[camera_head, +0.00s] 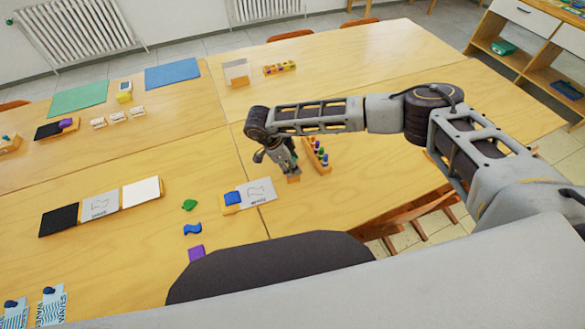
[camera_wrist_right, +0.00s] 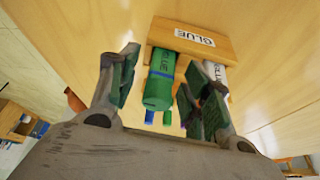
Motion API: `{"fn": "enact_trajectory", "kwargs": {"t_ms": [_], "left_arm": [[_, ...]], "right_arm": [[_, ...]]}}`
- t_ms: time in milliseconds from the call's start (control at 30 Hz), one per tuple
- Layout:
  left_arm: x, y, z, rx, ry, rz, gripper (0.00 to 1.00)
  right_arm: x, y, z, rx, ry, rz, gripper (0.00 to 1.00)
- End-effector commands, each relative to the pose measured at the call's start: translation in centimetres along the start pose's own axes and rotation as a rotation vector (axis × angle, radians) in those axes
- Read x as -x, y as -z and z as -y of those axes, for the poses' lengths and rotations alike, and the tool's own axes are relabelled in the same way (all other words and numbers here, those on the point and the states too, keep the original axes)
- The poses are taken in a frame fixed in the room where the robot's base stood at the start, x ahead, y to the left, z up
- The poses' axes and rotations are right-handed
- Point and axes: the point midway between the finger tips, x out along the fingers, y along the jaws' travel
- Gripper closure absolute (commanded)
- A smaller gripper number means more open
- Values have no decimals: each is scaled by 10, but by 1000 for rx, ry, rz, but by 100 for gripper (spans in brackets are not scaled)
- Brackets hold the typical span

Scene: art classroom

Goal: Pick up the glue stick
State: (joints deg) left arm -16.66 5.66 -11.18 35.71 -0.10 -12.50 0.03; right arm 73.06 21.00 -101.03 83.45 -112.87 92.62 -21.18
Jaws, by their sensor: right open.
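A wooden holder labelled GLUE (camera_wrist_right: 165,32) shows in the right wrist view. A green glue stick (camera_wrist_right: 158,88) stands out from it, and a white glue stick (camera_wrist_right: 216,72) is beside it on the right. My right gripper (camera_wrist_right: 157,76) is open, with one finger on each side of the green stick. Whether either finger touches it, I cannot tell. In the head view my right gripper (camera_head: 288,167) points down at the holder (camera_head: 294,179), which it mostly hides. My left gripper is not in view.
A wooden rack with several coloured pieces (camera_head: 318,153) stands just right of the gripper. A grey card with a blue piece (camera_head: 233,198) lies to its left. Green and blue loose pieces (camera_head: 190,205) lie farther left. The table (camera_head: 370,190) is bare to the right.

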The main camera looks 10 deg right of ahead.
Motion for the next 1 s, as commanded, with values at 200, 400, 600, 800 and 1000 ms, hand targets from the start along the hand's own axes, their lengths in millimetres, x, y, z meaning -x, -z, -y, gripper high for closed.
{"fn": "enact_trajectory", "kwargs": {"t_ms": [200,400,600,800,1000], "left_arm": [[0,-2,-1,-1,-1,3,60],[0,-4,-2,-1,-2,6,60],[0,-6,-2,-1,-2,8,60],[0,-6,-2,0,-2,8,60],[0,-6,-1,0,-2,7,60]], "right_arm": [[0,0,0,0,0,0,52],[0,0,0,1,0,0,52],[0,0,0,1,1,0,76],[0,0,0,1,1,0,100],[0,0,0,1,1,0,100]]}}
